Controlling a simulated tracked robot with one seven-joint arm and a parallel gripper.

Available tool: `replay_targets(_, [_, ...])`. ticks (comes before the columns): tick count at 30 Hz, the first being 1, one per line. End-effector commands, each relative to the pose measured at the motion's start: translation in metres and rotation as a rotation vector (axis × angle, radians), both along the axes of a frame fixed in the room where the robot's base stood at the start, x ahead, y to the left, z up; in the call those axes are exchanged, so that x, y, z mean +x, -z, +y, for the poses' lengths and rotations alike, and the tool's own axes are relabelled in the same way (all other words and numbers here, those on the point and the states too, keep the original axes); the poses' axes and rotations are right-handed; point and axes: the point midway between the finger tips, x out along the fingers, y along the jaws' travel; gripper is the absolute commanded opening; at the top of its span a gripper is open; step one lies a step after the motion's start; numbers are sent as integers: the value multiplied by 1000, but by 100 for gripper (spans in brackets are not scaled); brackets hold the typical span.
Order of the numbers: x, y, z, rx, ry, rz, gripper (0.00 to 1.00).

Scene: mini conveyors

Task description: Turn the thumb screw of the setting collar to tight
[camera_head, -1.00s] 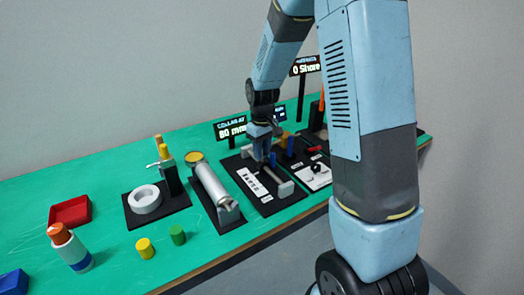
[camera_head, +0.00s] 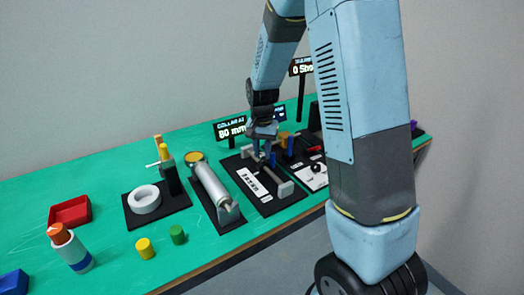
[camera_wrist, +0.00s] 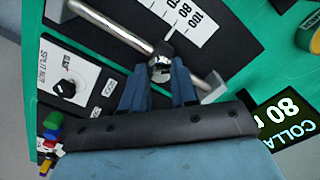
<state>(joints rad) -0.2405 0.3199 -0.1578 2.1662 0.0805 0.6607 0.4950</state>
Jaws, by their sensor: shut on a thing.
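My gripper (camera_wrist: 159,80) is shut on the thumb screw, with one blue finger on each side. In the head view my gripper (camera_head: 263,148) is over the black collar board (camera_head: 282,202), and it hides the collar and screw. A display (camera_head: 230,129) behind the board reads 80 mm. The screw's tightness cannot be told.
In the head view a metal cylinder (camera_head: 211,185) and a white ring (camera_head: 144,198) stand to the left. The green table's front left has loose yellow (camera_head: 145,248) and green (camera_head: 177,234) pegs.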

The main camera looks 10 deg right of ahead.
Motion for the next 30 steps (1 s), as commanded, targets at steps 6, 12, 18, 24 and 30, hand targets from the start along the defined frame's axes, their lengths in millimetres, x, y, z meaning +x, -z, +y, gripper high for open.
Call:
replay_targets(6, [0, 0, 1, 0, 202, 0, 0])
replay_targets(12, [0, 0, 1, 0, 388, 0, 0])
replay_targets(18, [0, 0, 1, 0, 555, 0, 0])
replay_targets(24, [0, 0, 1, 1, 684, 0, 0])
replay_targets(30, [0, 0, 1, 0, 762, 0, 0])
